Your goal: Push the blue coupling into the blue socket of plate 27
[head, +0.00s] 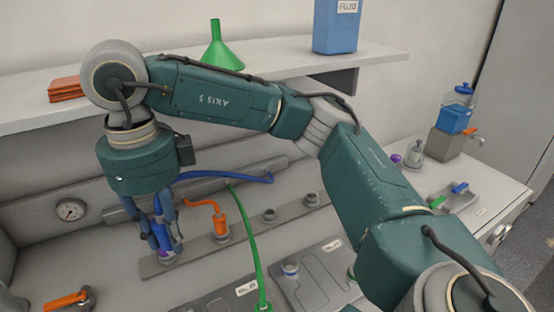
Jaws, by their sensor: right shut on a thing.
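My right gripper (166,245) points down at the left end of a grey strip on the bench and is shut on the blue coupling (160,236). The fingers hide much of the coupling. A blue hose (228,175) runs from behind the gripper to the right. A small purple part shows low between the fingertips, just above the strip; I cannot tell whether the coupling touches it. The plate's label is too small to read surely. My left gripper is not in view.
An orange coupling (221,226) stands on the grey strip (250,227), with bare posts to its right. A green hose (249,240) drops to the neighbouring plate. An orange-handled valve (68,300) is at lower left. A shelf (385,52) holds a green funnel (216,50) and blue container (336,28).

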